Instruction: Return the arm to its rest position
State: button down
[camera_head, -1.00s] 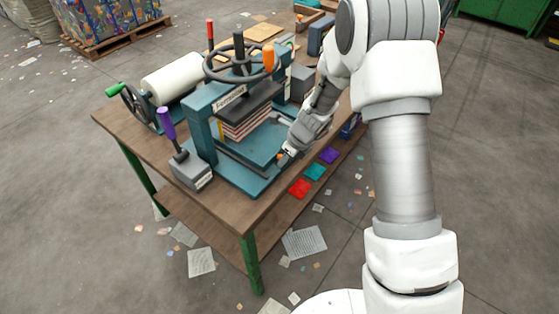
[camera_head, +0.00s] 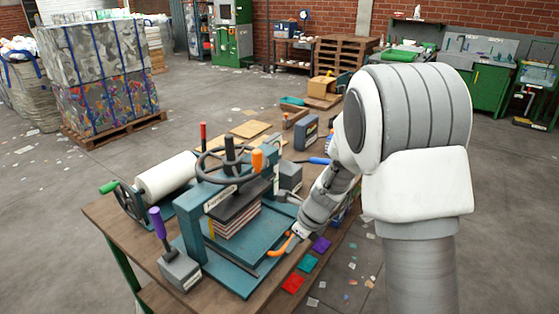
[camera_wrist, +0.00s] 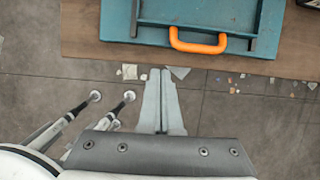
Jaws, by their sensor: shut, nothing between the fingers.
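My gripper (camera_wrist: 160,76) shows in the wrist view with its two fingers together and nothing between them. It points past the table's front edge, over the floor, with the teal press base (camera_wrist: 118,20) and its orange handle (camera_wrist: 198,40) just ahead. In the head view my arm comes down on the right of the press, and its end is close to the orange handle (camera_head: 281,245). My fingertips are not clear there. The press (camera_head: 190,228) stands on the wooden table with a stack of sheets (camera_head: 238,222) under its plate.
A lever with a purple grip (camera_head: 156,222) and a white roller (camera_head: 166,176) stand left of the press. Open floor lies right of the table.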

jog(key=s+d+r+n+t, duration=0.1)
jog(key=s+d+r+n, duration=0.1)
jog(key=s+r+n, duration=0.55)
jog(key=s+d+r+n, duration=0.1)
jog(key=s+r+n, duration=0.3)
jog(key=r, duration=0.6)
jog(key=s+d+r+n+t+h, duration=0.1)
jog(key=s+d+r+n, duration=0.1)
jog(key=s+n, duration=0.4)
jog(key=s+d+r+n+t+h, duration=0.1)
jog(key=s+d+r+n+h, duration=0.1)
jog(key=s+n, duration=0.5)
jog(key=shift+s+d+r+h, duration=0.3)
jog(key=shift+s+d+r, duration=0.25)
jog(key=shift+d, duration=0.7)
